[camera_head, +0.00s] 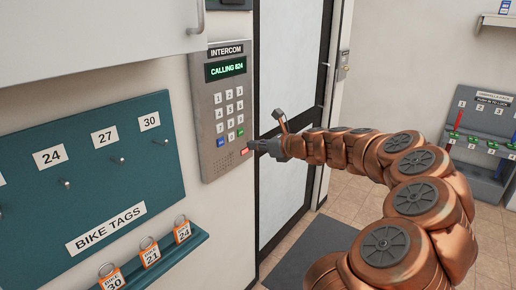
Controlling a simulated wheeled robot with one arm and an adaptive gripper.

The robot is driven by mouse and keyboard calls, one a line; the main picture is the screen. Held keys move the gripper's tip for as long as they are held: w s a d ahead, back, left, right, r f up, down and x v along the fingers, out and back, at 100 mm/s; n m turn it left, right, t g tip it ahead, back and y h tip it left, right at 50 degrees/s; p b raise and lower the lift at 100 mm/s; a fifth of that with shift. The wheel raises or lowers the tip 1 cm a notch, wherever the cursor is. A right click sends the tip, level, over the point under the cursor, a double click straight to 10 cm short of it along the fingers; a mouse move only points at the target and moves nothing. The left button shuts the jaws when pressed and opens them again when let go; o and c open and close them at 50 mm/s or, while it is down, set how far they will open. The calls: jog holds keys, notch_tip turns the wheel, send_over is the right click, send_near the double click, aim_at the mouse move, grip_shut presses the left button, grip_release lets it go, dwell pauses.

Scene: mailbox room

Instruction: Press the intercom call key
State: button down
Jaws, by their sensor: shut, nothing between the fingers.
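The intercom (222,110) is a grey panel on the wall, left of the door. Its lit green display (226,69) reads "CALLING" and a number that looks like 624. Below the display is a keypad (229,105) of white keys. Under these are a blue key (220,141), a green key (240,132) and a red key (246,152) at the lower right. Their labels are too small to read. My gripper (253,146) is shut and empty, with its tip at the panel's lower right edge, close to the red and green keys. I cannot tell whether it touches the panel.
A teal bike tags board (95,170) with hooks and a ledge (165,255) holding orange tags is at left. A white cabinet (90,35) juts out above it. A glazed door (285,70) stands right of the intercom. An umbrella rack (480,140) is at far right.

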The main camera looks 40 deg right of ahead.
jog(key=shift+s+d+r, duration=0.15)
jog(key=shift+s, duration=0.35)
dwell(0.5)
jog(key=s+a+f+n+g+y, duration=0.1)
jog(key=s+a+n+g, duration=0.2)
jog(key=a+n, duration=0.5)
jog(key=s+a+n+g+y, duration=0.2)
jog(key=a+n, duration=0.1)
jog(key=a, duration=0.9)
jog(key=s+a+f+n+g+y, duration=0.1)
jog(key=s+a+n+g, duration=0.2)
jog(key=a+n, duration=0.5)
jog(key=s+a+f+n+g+h, duration=0.1)
jog(key=s+a+f+n+g, duration=0.1)
jog(key=s+a+f+n, duration=0.3)
jog(key=s+a+f+n+g+h, duration=0.1)
jog(key=s+a+g, duration=0.15)
jog(key=s, duration=0.45)
jog(key=s+d+f+n+g+h, duration=0.1)
jog(key=s+n, duration=0.3)
jog(key=s, duration=0.4)
jog(key=s+d+f+n+g+h, duration=0.2)
jog(key=s+d+f+n+h, duration=0.2)
jog(key=s, duration=0.5)
jog(key=shift+a+g, duration=0.1)
jog(key=shift+g, duration=0.15)
